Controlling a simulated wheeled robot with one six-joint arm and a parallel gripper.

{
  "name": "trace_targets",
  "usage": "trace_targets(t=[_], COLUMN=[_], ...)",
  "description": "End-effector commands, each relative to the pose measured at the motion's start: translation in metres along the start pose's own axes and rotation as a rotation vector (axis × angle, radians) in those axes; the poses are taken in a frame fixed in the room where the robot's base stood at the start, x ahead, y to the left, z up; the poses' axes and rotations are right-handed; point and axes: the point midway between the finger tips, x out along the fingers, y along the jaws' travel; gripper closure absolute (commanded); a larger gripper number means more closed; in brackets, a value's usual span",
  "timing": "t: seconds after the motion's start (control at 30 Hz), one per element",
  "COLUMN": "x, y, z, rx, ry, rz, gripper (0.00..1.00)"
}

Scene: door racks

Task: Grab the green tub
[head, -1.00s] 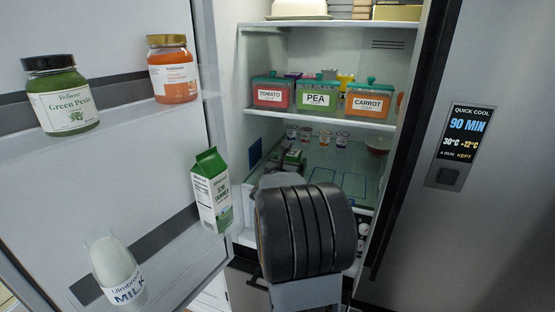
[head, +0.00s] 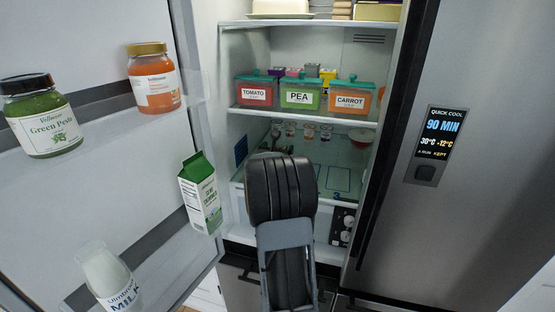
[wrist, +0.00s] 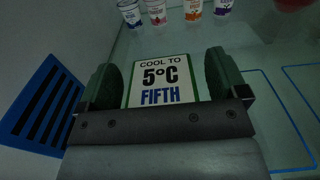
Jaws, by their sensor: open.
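The green tub (head: 300,98), labelled PEA, has a teal lid and stands on the fridge shelf between a red TOMATO tub (head: 256,92) and an orange CARROT tub (head: 350,101). My gripper (wrist: 162,80) is open and empty inside the compartment below that shelf. In the head view my arm hides most of the gripper. The green tub is not in the wrist view.
Several small cups (wrist: 158,12) stand behind the card on the glass shelf. A blue vent grille (wrist: 40,105) is on the left wall. The open door at left holds a pesto jar (head: 42,125), an orange jar (head: 155,85), a carton (head: 200,195) and a milk bottle (head: 108,278).

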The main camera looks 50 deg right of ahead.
Motion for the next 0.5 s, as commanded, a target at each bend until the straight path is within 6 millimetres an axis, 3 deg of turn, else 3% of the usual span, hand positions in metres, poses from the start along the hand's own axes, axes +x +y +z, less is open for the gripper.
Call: trace_targets(t=[0.07,0.5], x=[0.0,-0.0001], y=[-0.0004,-0.0008], z=[-0.0001,0.0], rx=[0.0,0.0], ry=[0.0,0.0], rz=[-0.001,-0.001], gripper=[0.11,0.53])
